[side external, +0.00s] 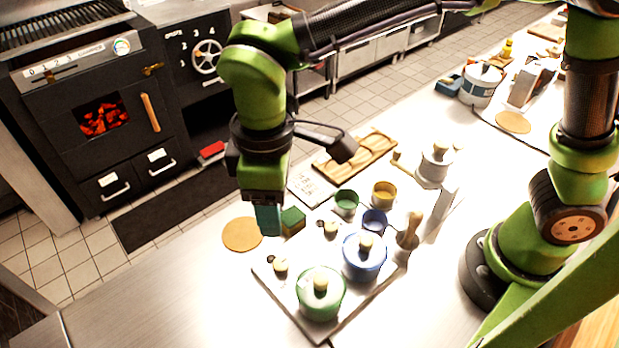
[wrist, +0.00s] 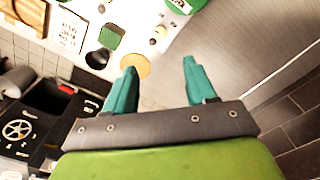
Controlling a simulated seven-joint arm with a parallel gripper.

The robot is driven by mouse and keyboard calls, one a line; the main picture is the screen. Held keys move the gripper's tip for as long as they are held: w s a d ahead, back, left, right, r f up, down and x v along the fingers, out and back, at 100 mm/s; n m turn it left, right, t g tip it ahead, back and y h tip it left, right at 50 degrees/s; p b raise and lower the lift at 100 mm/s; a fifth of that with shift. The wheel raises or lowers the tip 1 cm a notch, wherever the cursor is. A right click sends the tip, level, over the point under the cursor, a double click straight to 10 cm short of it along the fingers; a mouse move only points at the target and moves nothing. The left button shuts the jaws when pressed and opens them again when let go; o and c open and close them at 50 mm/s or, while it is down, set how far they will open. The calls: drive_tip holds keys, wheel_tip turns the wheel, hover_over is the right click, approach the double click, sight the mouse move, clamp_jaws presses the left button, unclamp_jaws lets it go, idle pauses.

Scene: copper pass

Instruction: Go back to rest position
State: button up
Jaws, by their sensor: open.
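My gripper (side external: 267,219) hangs from the green arm above the counter, near the left edge of a pale board (side external: 328,333) that holds pots and cups. In the wrist view my gripper (wrist: 163,88) has its two teal fingers spread wide apart, with nothing between them. A round tan disc (side external: 242,234) lies on the counter left of the fingers; it also shows beyond the fingers in the wrist view (wrist: 135,66). A green block (side external: 292,221) stands just right of the fingers in the side view. I cannot tell exactly how high the fingers are.
A wooden tray (side external: 357,157) lies behind. A black oven (side external: 95,115) stands across the aisle. The steel counter (side external: 170,290) is clear at front left.

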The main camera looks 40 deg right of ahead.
drive_tip(key=shift+r, duration=0.85)
